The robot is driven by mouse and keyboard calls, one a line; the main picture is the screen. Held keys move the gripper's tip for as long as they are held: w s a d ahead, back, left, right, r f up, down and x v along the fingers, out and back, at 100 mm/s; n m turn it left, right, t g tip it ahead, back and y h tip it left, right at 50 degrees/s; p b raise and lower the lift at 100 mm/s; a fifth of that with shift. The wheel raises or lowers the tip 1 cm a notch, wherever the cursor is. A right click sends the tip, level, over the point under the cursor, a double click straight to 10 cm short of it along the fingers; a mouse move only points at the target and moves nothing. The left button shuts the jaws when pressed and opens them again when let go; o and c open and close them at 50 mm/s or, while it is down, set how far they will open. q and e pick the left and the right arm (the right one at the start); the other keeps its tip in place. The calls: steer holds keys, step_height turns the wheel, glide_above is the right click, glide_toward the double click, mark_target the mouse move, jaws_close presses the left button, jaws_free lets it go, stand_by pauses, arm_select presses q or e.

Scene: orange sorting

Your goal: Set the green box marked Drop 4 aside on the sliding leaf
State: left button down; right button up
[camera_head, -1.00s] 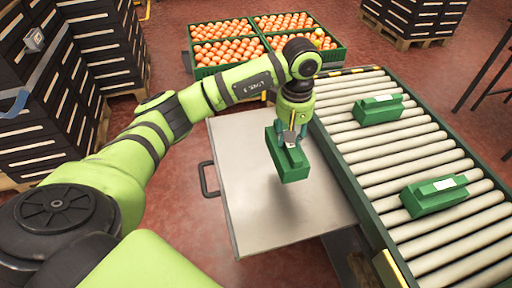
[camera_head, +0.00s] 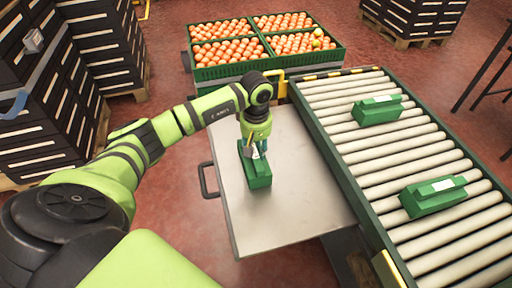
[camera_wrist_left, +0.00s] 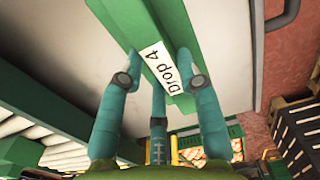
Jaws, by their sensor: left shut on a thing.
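The green box marked Drop 4 (camera_head: 257,173) is at the sliding leaf (camera_head: 300,215), a flat grey metal plate with a dark handle on its left. My left gripper (camera_head: 254,148) is above the box and shut on its upper ridge. My right gripper is not in view.
The roller conveyor (camera_head: 400,150) runs along the leaf's right side, carrying a far green box (camera_head: 377,110) and a near green box (camera_head: 434,196). A green crate of oranges (camera_head: 262,66) stands behind. The leaf's right and front parts are bare.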

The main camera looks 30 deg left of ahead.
arm_select(q)
steer(key=c, duration=0.9)
jaws_free()
steer(key=shift+o, duration=0.2)
step_height(320, 180, up, 12)
steer(key=shift+r, duration=0.1)
